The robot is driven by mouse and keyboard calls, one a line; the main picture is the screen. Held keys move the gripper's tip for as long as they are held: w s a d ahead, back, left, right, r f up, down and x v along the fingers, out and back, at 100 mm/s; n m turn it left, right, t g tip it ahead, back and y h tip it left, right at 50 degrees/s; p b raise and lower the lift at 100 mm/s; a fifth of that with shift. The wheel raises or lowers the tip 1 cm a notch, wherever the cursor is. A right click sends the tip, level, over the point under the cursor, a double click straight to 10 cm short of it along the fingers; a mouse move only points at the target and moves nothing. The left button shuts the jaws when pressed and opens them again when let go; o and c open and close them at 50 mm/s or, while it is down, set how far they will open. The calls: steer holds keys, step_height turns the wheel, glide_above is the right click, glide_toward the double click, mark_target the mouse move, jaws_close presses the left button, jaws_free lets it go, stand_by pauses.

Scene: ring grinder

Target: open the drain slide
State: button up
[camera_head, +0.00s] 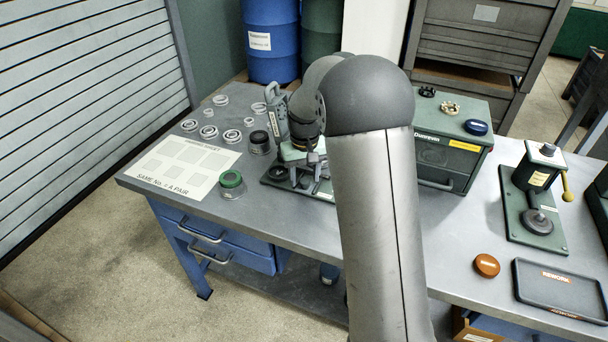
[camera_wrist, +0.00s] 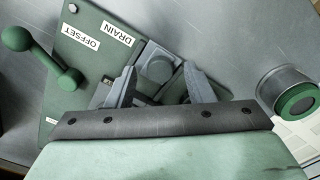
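In the wrist view a green plate (camera_wrist: 85,48) carries a white OFFSET label (camera_wrist: 81,38) and a white DRAIN label (camera_wrist: 117,33). Beside the DRAIN label sits a grey block with a rounded boss (camera_wrist: 157,66), which seems to be the drain slide. My gripper (camera_wrist: 160,82) is open, with one finger to the left of this block and one to the right. I cannot tell whether either finger touches it. In the head view the grinder's base plate (camera_head: 272,176) shows below my wrist; my arm hides most of the rest.
A lever with a green knob (camera_wrist: 16,38) stands at the plate's left. A green-capped jar (camera_wrist: 297,100) is to the right; it also shows in the head view (camera_head: 231,184). Several rings (camera_head: 208,131) lie at the bench's back left. A green box (camera_head: 450,140) stands right of my arm.

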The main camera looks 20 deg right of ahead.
mark_target(305, 180)
step_height(305, 180, up, 18)
steer(key=shift+f+b, duration=0.25)
steer(key=shift+b, duration=0.1)
stand_by(0.4)
steer(key=s+a+f, duration=0.1)
steer(key=s+f, duration=0.3)
steer(key=s, duration=0.6)
steer(key=s+a+f, duration=0.1)
steer(key=s+f, duration=0.3)
steer(key=s, duration=0.6)
steer(key=s+a+f, duration=0.1)
steer(key=s+f, duration=0.3)
steer(key=s, duration=0.7)
steer(key=shift+a+f, duration=0.3)
steer(key=shift+s, duration=0.1)
stand_by(3.0)
